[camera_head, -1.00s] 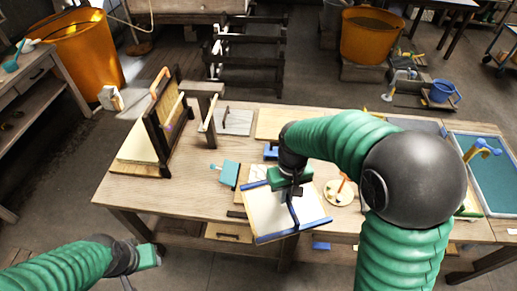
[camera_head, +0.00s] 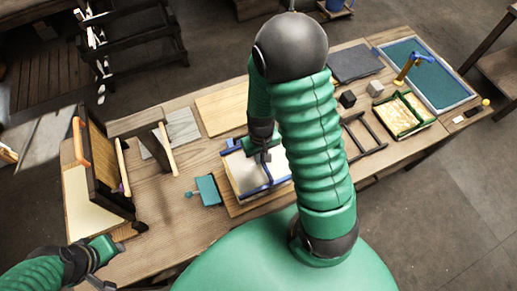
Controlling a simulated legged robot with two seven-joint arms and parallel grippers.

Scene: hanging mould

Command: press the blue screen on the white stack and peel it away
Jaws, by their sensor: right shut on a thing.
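The blue screen (camera_head: 266,187) is a pale panel with blue edge bars, near the middle of the bench. It lies low over a wooden board; I cannot tell whether it touches it. My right gripper (camera_head: 262,153) is shut on the screen near its far edge. The arm hides its right part. No white stack shows clearly; anything under the screen is hidden. My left gripper (camera_head: 118,243) is at the bench's near left edge, apart from the screen; its jaw opening is unclear.
A teal block-like tool (camera_head: 208,190) lies just left of the screen. A dark upright frame (camera_head: 107,160) stands at the left. A green-edged tray (camera_head: 402,114) and a teal panel (camera_head: 430,75) lie at the right. Bare bench shows between the dark frame and teal tool.

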